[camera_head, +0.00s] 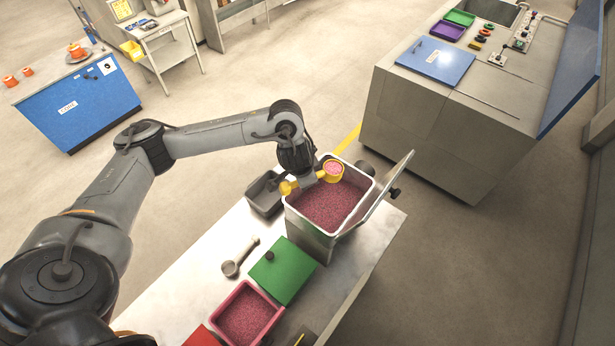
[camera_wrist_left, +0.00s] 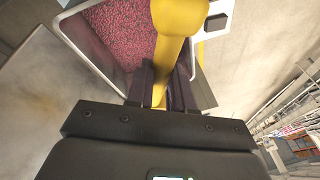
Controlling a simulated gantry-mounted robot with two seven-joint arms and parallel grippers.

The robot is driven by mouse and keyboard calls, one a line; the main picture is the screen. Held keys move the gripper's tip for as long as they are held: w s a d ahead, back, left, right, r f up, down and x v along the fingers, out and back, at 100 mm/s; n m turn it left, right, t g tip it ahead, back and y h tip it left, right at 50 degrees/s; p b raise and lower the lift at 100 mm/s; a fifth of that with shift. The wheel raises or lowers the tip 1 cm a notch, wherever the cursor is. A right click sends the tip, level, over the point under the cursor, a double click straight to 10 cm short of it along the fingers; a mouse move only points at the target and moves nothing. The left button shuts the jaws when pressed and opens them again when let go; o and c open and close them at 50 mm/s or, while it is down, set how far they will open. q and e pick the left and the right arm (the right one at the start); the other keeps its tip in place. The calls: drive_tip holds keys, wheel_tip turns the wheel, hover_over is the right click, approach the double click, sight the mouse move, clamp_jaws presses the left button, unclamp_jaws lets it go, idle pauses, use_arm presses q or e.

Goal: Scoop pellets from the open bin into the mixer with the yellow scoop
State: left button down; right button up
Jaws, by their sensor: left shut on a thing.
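The yellow scoop (camera_head: 331,172) is above the open bin (camera_head: 312,232), near its back rim, with pink pellets in its bowl. My left gripper (camera_head: 293,185) is shut on the scoop's handle. The bin is filled with dark pink pellets (camera_head: 328,207), which also show in the left wrist view (camera_wrist_left: 125,35). Its lid (camera_head: 386,190) stands open on the right side. I cannot make out the mixer for certain. My right gripper is not in view.
A grey empty tray (camera_head: 264,196) stands left of the bin. A metal scoop (camera_head: 239,258), a green lid (camera_head: 283,270) and a magenta bin of pellets (camera_head: 245,315) lie in front. A grey workstation (camera_head: 440,115) stands back right, a blue cabinet (camera_head: 80,105) back left. Open floor lies between.

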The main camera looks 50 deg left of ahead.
use_arm(q)
drive_tip(key=f, duration=0.3)
drive_tip(key=shift+s, duration=0.2)
drive_tip(key=shift+a+r+h, duration=0.15)
drive_tip(key=shift+r+h, duration=0.05)
drive_tip(key=shift+h, duration=0.3)
drive_tip(key=shift+w+a+n+g+h, duration=0.2)
drive_tip(key=shift+n+g+h, duration=0.25)
drive_tip(key=shift+h, duration=0.55)
drive_tip(key=n+h, duration=0.1)
drive_tip(key=h, duration=0.2)
drive_tip(key=shift+a+g, duration=0.15)
drive_tip(key=shift+g, duration=0.2)
drive_tip(key=n+h+b, duration=0.1)
drive_tip(key=h+b, duration=0.2)
drive_tip(key=b, duration=0.2)
drive_tip(key=n+h+b, duration=0.1)
drive_tip(key=h+b, duration=0.3)
drive_tip(key=b, duration=0.2)
drive_tip(key=f+n+h+b, duration=0.1)
drive_tip(key=h+b, duration=0.3)
drive_tip(key=b, duration=0.1)
drive_tip(key=shift+w+a+g, duration=0.1)
drive_tip(key=shift+a+g, duration=0.25)
drive_tip(key=shift+g, duration=0.05)
